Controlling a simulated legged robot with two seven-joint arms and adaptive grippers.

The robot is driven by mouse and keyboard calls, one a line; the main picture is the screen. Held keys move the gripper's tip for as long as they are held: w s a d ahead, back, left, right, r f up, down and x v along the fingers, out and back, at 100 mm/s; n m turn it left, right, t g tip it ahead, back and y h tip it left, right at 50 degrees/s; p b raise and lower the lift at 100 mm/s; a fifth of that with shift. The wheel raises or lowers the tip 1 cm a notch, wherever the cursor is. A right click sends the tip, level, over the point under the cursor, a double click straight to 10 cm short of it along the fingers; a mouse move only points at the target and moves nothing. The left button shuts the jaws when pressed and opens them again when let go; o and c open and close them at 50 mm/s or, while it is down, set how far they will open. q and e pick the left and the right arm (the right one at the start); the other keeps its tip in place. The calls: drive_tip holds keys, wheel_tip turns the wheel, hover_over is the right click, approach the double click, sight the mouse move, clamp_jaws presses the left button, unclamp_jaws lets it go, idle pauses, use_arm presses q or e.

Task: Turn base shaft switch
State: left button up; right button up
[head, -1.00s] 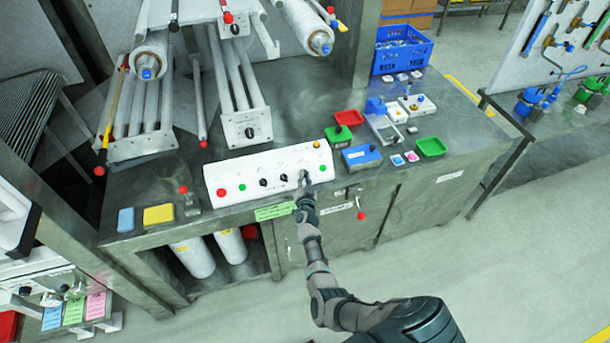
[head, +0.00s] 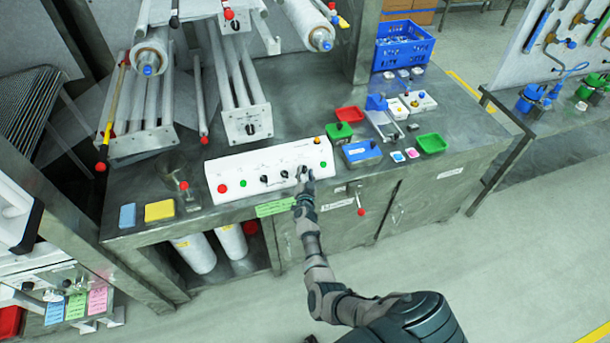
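A white control panel (head: 245,187) lies along the front edge of the steel bench. It carries a red button (head: 222,188), green buttons, an orange button and several black rotary switches (head: 264,179). Their labels are too small to read, so I cannot tell which is the base shaft switch. My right gripper (head: 305,178) is at the rightmost black switch and partly hides it. Its fingertips are too small to show whether they are closed on it. My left gripper is not in view.
White rollers (head: 150,62) and a bracket with a black knob (head: 250,129) stand behind the panel. A blue device (head: 361,154), a green tray (head: 431,146) and a red tray (head: 350,115) are to the right. A yellow sponge (head: 159,211) lies left.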

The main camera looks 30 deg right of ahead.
drive_tip(key=v, duration=1.2)
drive_tip(key=shift+w, duration=0.1)
drive_tip(key=s+a+f+n+g+y, duration=0.1)
drive_tip(key=s+a+f+n+y, duration=0.1)
drive_tip(key=a+f, duration=0.35)
drive_tip(key=s+a+f+n+y, duration=0.2)
drive_tip(key=f, duration=0.6)
drive_tip(key=s+a+f+n+g+y, duration=0.1)
drive_tip(key=a+f+n+y, duration=0.15)
drive_tip(key=f, duration=0.35)
drive_tip(key=s+a+f+n+g+y+b, duration=0.1)
drive_tip(key=s+a+f+n+g+y, duration=0.3)
drive_tip(key=s+f, duration=1.05)
drive_tip(key=s+d+f+n+g, duration=0.1)
drive_tip(key=s+f, duration=0.3)
drive_tip(key=s, duration=0.7)
drive_tip(key=s+d+f+n+g+h, duration=0.1)
drive_tip(key=s+f+g, duration=0.3)
drive_tip(key=s, duration=0.7)
drive_tip(key=s+d+f+n+g, duration=0.1)
drive_tip(key=s+d+f+g, duration=0.1)
drive_tip(key=s+f, duration=0.4)
drive_tip(key=s+b, duration=0.1)
drive_tip(key=s, duration=0.4)
drive_tip(key=shift+s+g+h, duration=0.25)
drive_tip(key=shift+g+h, duration=0.1)
drive_tip(key=shift+g, duration=0.05)
